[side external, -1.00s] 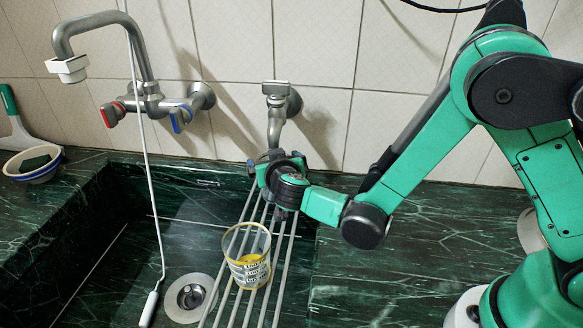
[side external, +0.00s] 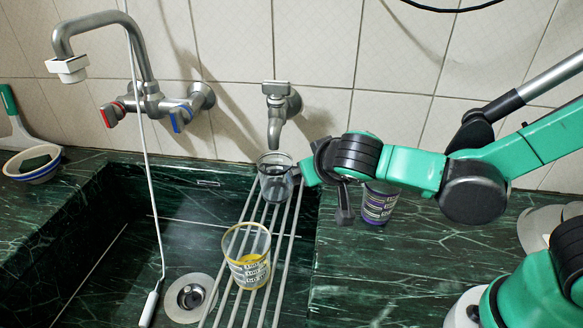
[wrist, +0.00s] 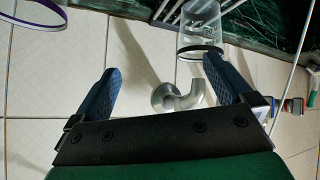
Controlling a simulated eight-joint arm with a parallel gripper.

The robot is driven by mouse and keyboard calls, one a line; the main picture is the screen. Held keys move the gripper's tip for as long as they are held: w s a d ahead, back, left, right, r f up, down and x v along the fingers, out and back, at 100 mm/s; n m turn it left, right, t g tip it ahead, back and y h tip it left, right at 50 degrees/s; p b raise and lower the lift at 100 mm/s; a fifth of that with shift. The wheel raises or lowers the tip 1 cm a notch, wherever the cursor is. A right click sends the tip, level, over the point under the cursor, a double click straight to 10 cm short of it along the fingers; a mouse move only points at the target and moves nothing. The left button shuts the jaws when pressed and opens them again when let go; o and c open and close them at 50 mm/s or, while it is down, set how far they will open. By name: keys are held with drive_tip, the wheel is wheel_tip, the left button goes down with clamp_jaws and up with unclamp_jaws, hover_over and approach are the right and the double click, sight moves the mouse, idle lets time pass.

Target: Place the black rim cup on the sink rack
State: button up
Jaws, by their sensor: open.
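The black rim cup (side external: 275,178), clear with a dark rim, stands on the far end of the sink rack (side external: 216,306), below the small wall tap. In the wrist view this cup (wrist: 200,28) shows at the top, close to the tip of one finger; I cannot tell if they touch. My gripper (side external: 326,182) is to the right of the cup in the side view. The wrist view shows my gripper (wrist: 163,85) with its fingers spread and nothing between them.
A yellow rim cup (side external: 246,272) stands nearer on the rack. A purple cup (side external: 378,205) is on the counter behind my arm, partly hidden. The wall tap (side external: 277,110) is just behind the black rim cup. A bowl (side external: 32,164) sits far left.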

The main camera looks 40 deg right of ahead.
drive_tip(key=s+d+r+n+g+y, duration=0.1)
drive_tip(key=s+d+r+n+y, duration=0.1)
drive_tip(key=s+d+y, duration=0.2)
drive_tip(key=shift+s+d+r+g, duration=0.3)
drive_tip(key=shift+s+d, duration=0.55)
drive_tip(key=shift+s, duration=0.15)
